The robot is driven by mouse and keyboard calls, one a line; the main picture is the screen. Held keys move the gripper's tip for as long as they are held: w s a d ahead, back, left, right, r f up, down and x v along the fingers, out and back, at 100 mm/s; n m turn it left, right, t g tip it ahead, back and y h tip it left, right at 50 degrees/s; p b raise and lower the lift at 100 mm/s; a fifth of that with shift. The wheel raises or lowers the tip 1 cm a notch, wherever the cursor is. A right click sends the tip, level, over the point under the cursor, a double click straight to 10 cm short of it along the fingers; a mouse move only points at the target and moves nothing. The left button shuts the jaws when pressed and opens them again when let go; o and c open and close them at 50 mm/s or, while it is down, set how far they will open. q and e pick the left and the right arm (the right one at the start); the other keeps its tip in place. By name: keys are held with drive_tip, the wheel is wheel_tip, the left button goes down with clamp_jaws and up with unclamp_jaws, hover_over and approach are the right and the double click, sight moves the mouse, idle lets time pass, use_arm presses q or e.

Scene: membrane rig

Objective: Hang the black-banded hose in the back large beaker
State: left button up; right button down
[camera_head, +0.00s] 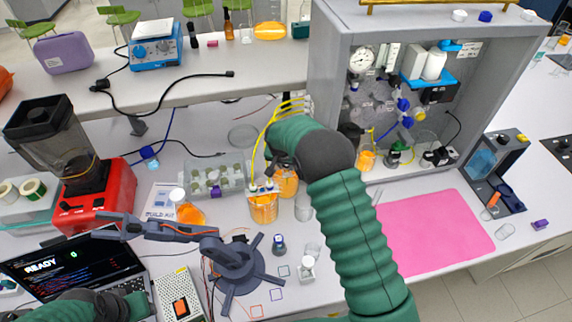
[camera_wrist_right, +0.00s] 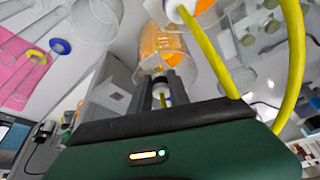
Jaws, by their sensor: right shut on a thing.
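Yellow hoses (camera_head: 270,122) arch down from the grey rig to the orange-filled beakers. The back large beaker (camera_head: 288,188) is partly hidden by my right arm, and a front beaker (camera_head: 263,210) stands nearer. My right gripper (camera_head: 268,174) is by these beakers, its fingers mostly hidden. In the right wrist view its fingers (camera_wrist_right: 163,82) are shut on a thin hose end, with an orange-filled beaker (camera_wrist_right: 165,42) just beyond. Another yellow hose (camera_wrist_right: 205,52) with a white end passes close. I cannot make out the held hose's band colour. My left gripper (camera_head: 95,303) is only partly visible at lower left.
A grey tube rack (camera_head: 216,178) and another orange-filled vessel (camera_head: 189,213) stand left of the beakers. A dark stand (camera_head: 238,262) and small vials are in front. Clear glassware (camera_head: 303,208) is close on the right.

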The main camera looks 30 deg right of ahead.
drive_tip(key=shift+f, duration=0.15)
idle(0.4)
drive_tip(key=c, duration=1.2)
unclamp_jaws()
drive_tip(key=shift+o, duration=0.2)
drive_tip(key=b+v, duration=0.5)
drive_tip(key=v, duration=1.1)
drive_tip(key=shift+r, duration=0.3)
drive_tip(key=shift+s+a, duration=0.1)
